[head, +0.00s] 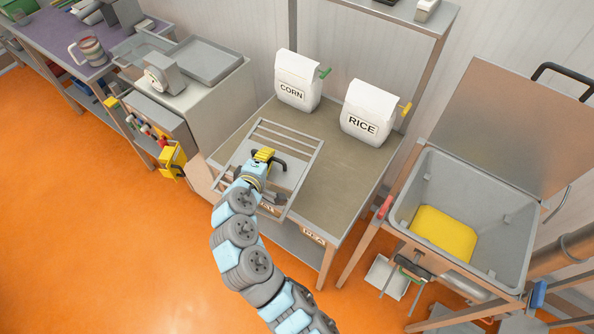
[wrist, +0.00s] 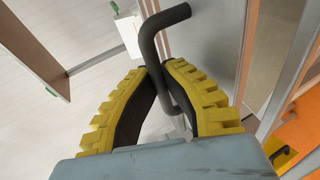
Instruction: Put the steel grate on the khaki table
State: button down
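The steel grate (head: 290,174) is a rectangular metal frame with bars and a dark handle (wrist: 150,42). In the head view it is over the left front part of the khaki table (head: 350,185), and its near end reaches past the front edge. I cannot tell whether it touches the top. My gripper (head: 265,155) has yellow fingers, seen in the wrist view (wrist: 160,75) closed around the dark bent handle. My arm hides the grate's near left part.
A CORN bag (head: 297,82) and a RICE bag (head: 368,112) stand at the table's back. The table's right side is clear. A grey sink (head: 410,200) with a yellow block (head: 443,232) is to the right, a metal cabinet (head: 215,95) to the left.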

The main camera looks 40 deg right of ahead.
aim_at(275, 165)
jog(key=d+f+b, duration=0.1)
jog(key=f+m+g+b, duration=0.1)
jog(key=f, duration=0.1)
jog(key=d+f+g+h+b, duration=0.1)
jog(key=shift+s+d+f+m, duration=0.15)
jog(key=shift+s+d+m, duration=0.15)
jog(key=shift+m, duration=0.1)
jog(key=x, duration=0.4)
jog(key=b+x, duration=0.1)
jog(key=x, duration=0.4)
jog(key=shift+w+d+f, duration=0.1)
jog(key=shift+w+f, duration=0.05)
jog(key=shift+f, duration=0.15)
jog(key=shift+w+d+f+b, duration=0.35)
jog(key=shift+d+f, duration=0.4)
jog(key=shift+f, duration=0.25)
jog(key=shift+w+d+f+b, duration=0.25)
jog(key=shift+w+d+f, duration=0.15)
jog(key=shift+d+f, duration=0.55)
jog(key=shift+w+d+f+b, duration=0.35)
jog(key=shift+d+f, duration=0.25)
jog(key=shift+f, duration=0.5)
jog(key=shift+f+b, duration=0.4)
jog(key=shift+f, duration=1.2)
jog(key=c, duration=1.2)
grip_release()
jog(key=shift+c, duration=0.2)
jog(key=shift+a+r, duration=0.1)
jog(key=shift+p+v, duration=0.9)
jog(key=shift+v, duration=4.95)
